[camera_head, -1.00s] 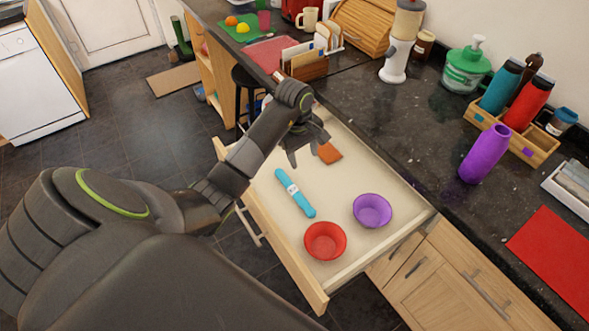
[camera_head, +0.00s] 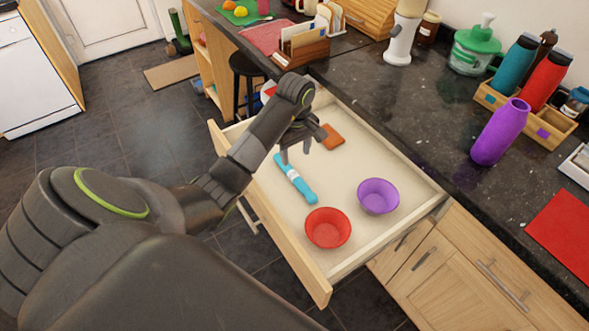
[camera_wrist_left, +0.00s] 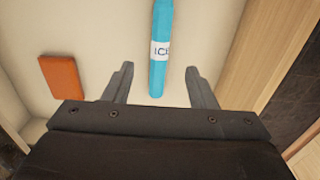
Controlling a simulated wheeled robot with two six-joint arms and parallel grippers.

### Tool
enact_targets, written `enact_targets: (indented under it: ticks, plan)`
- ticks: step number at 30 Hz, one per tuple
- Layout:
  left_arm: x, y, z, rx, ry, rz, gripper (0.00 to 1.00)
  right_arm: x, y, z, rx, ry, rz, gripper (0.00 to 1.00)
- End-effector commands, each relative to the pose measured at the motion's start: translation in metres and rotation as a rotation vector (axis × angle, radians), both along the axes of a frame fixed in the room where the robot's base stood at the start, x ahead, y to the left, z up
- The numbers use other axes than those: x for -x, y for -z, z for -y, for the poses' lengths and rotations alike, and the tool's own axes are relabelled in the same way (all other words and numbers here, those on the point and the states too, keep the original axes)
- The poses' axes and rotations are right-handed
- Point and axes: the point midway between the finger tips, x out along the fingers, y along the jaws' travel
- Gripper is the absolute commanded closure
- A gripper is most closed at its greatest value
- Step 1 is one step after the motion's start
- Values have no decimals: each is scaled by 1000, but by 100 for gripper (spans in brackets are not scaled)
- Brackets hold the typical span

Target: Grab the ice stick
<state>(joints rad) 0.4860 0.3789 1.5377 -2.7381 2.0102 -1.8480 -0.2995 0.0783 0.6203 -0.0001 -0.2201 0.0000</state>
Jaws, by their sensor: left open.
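The ice stick (camera_head: 296,179) is a light blue bar with a white label, lying in the open drawer (camera_head: 345,265). My left gripper (camera_head: 296,158) is open and empty, over the drawer by the stick's far end. It also shows in the left wrist view (camera_wrist_left: 160,82) with its fingers spread. How high it is above the stick is hard to tell. My right gripper is not in view.
In the drawer lie a red bowl (camera_head: 327,229), a purple bowl (camera_head: 377,196) and an orange-brown block (camera_head: 332,137). The drawer's front panel and walls stand around them. The dark counter (camera_head: 430,130) beside it holds a purple bottle (camera_head: 499,132) and other kitchen items.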

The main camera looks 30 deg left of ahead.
Motion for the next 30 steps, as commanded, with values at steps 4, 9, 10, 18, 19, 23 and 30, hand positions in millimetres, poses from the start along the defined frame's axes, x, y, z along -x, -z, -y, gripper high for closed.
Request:
enact_targets:
  ticks: [4,9,10,18,19,23,30]
  plan:
    - [0,22,0,0,0,0,49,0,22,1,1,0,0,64]
    - [0,40,0,0,0,0,49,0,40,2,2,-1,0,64]
    - [0,43,0,0,0,0,49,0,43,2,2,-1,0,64]
    - [0,50,-1,0,0,0,49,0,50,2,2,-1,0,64]
    - [0,52,-1,0,0,0,49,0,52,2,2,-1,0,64]
    - [0,63,-2,0,0,0,49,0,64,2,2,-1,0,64]
    - [0,89,-3,3,-1,-4,49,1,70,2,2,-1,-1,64]
